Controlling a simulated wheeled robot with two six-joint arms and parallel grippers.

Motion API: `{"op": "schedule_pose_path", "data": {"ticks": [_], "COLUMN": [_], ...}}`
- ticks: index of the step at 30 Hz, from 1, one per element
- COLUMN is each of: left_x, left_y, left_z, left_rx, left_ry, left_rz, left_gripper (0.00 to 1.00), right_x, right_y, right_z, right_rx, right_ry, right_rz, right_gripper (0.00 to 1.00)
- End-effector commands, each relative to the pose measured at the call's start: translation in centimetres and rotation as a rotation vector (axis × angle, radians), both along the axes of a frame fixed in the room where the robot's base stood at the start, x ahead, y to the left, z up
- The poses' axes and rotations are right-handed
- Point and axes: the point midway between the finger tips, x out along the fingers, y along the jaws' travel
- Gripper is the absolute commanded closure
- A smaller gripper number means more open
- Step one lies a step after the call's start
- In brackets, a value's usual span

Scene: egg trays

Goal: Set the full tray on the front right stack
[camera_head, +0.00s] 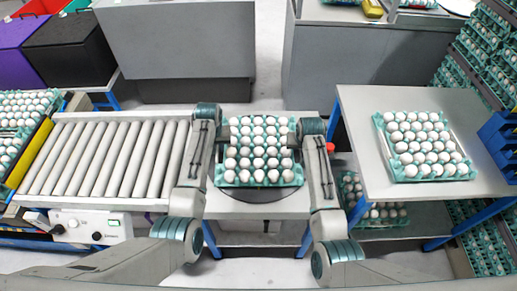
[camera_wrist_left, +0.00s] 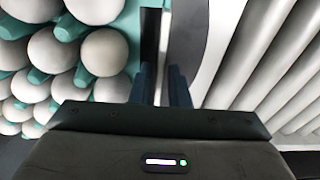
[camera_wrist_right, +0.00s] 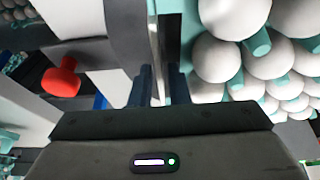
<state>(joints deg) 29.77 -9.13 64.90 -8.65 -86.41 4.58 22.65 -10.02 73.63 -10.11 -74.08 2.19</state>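A full tray of white eggs with a teal rim (camera_head: 243,185) is at the centre, over a dark round plate (camera_head: 258,196) on a grey stand. I cannot tell whether it touches the plate. My left gripper (camera_head: 217,150) is at its left side and my right gripper (camera_head: 300,150) at its right side. In the left wrist view, two close fingers (camera_wrist_left: 162,88) show beside the tray's edge. In the right wrist view, the fingers (camera_wrist_right: 161,88) are also close together at the tray's edge. Whether either pair grips the rim is unclear.
A table (camera_head: 360,125) at the right holds another full egg tray (camera_head: 430,176). A roller conveyor (camera_head: 105,158) runs at the left, with egg trays (camera_head: 8,140) beyond it. Egg stacks stand at the far right near a blue crate (camera_head: 500,140). A red knob (camera_wrist_right: 62,80) is near my right gripper.

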Motion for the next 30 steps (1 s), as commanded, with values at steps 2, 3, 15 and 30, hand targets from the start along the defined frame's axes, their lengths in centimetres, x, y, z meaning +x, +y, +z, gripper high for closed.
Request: {"op": "schedule_pose_path", "data": {"ticks": [2,3,15,30], "left_x": [0.03,0.03,0.03,0.04], "left_y": [0.01,0.0,0.0,-0.01], "left_z": [-0.03,-0.03,0.01,0.04], "left_rx": [0.0,0.0,0.0,0.0], "left_ry": [-0.001,-0.001,-0.001,-0.001], "left_rz": [0.0,0.0,0.0,0.0], "left_gripper": [0.85,0.85,1.0,1.0], "right_x": [0.04,0.04,0.04,0.03], "right_y": [-0.01,-0.02,-0.03,-0.03], "right_z": [-0.02,-0.02,0.02,0.02], "right_rx": [0.0,0.0,-0.001,-0.001], "right_ry": [-0.001,-0.001,-0.001,-0.001], "right_rz": [0.0,0.0,0.0,0.0], "right_gripper": [0.85,0.85,1.0,1.0]}}
